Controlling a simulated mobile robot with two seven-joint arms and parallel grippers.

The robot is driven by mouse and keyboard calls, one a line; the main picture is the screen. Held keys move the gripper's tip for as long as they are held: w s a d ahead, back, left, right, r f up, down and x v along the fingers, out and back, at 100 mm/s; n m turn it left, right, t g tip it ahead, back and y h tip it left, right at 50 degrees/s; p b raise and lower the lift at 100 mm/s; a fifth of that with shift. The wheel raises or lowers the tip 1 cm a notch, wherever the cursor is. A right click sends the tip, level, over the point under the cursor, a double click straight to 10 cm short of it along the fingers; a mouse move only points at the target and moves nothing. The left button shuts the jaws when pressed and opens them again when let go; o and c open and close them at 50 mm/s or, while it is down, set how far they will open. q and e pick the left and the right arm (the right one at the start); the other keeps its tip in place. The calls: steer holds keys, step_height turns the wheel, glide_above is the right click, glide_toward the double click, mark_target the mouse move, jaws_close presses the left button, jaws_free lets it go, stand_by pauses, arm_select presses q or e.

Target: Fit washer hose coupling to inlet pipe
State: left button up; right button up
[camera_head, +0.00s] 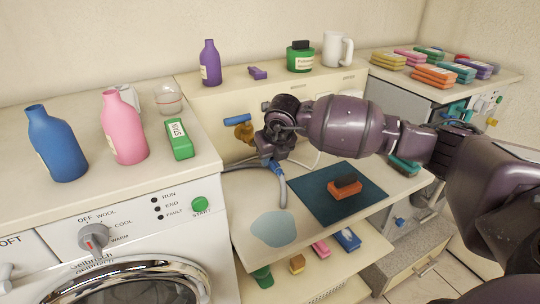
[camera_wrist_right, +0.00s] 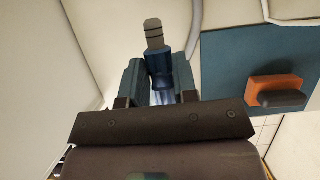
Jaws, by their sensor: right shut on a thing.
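My right gripper (camera_head: 273,162) comes in from the right in the head view and is shut on the blue hose coupling (camera_head: 277,169). A grey hose (camera_head: 283,192) hangs from the coupling in a curve to the shelf. In the right wrist view the blue coupling (camera_wrist_right: 161,64) sits between the teal fingers, with a grey banded end (camera_wrist_right: 153,33) beyond it. A brass inlet tap (camera_head: 244,132) with a blue lever (camera_head: 237,120) is on the wall panel, left of the gripper. The coupling is apart from it, lower and to the right. My left gripper is out of view.
A washing machine (camera_head: 120,245) stands at left, with blue (camera_head: 57,145) and pink (camera_head: 124,130) bottles on top. Below the gripper, a dark mat (camera_head: 320,205) holds an orange brush (camera_head: 345,187). A puddle (camera_head: 273,229) lies on the shelf. Coloured bars cover the right counter.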

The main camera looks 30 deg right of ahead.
steer(key=shift+w+f+b, duration=0.15)
steer(key=shift+w+b, duration=0.25)
steer(key=shift+w, duration=0.3)
steer(key=shift+w+b, duration=0.5)
steer(key=shift+w, duration=0.6)
steer(key=shift+w+d, duration=0.1)
steer(key=shift+w, duration=0.3)
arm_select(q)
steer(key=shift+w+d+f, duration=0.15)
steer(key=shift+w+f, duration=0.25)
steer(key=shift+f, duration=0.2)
arm_select(e)
steer(key=shift+w, duration=0.2)
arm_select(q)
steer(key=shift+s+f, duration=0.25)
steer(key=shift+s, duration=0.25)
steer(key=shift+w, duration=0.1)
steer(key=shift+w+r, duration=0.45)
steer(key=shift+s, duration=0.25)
arm_select(e)
steer(key=shift+r, duration=0.2)
